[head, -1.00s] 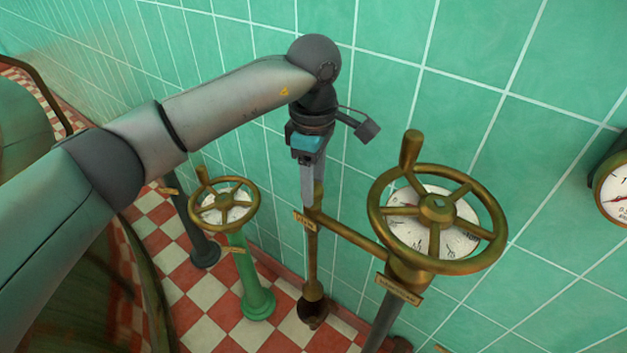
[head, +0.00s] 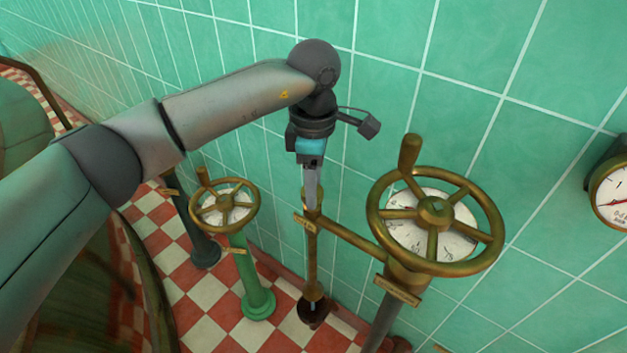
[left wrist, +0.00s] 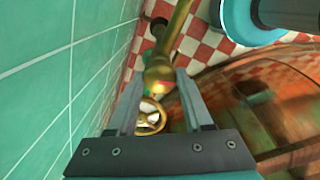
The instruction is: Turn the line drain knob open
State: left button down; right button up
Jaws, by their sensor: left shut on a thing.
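The line drain knob appears to be the brass knob (head: 312,201) at the top of a thin upright brass pipe by the tiled wall. A small tag (head: 304,222) there is too small to read. My left gripper (head: 312,206) points down onto it from above, its fingers mostly overlapping in the head view. In the left wrist view the rounded brass knob end (left wrist: 158,73) sits between the two fingertips, and the gripper is shut on it. The fingers partly hide the knob in the head view. My right gripper is not in view.
A large brass handwheel (head: 434,211) with a dial stands close to the right, joined by a brass crosspipe (head: 349,236). A smaller handwheel (head: 224,207) on a green post stands left. The green tiled wall (head: 455,90) is close behind. A gauge (head: 609,196) hangs far right.

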pick_arm(q)
jog(key=n+p, duration=0.1)
jog(key=n, duration=0.3)
jog(key=shift+w+r+n, duration=0.1)
jog(key=shift+n, duration=0.2)
jog(key=n+p, duration=0.1)
jog(key=n, duration=0.2)
jog(key=shift+n+p, duration=0.3)
jog(key=n+p, duration=0.1)
jog(key=n, duration=0.2)
jog(key=shift+n, duration=0.3)
jog(key=shift+n+p, duration=0.85)
jog(key=shift+n, duration=0.95)
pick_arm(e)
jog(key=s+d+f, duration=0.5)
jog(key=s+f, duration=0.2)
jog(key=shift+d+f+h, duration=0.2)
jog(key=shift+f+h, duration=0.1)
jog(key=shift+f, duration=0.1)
pick_arm(q)
jog(key=shift+c, duration=1.5)
grip_release()
jog(key=shift+a, duration=0.1)
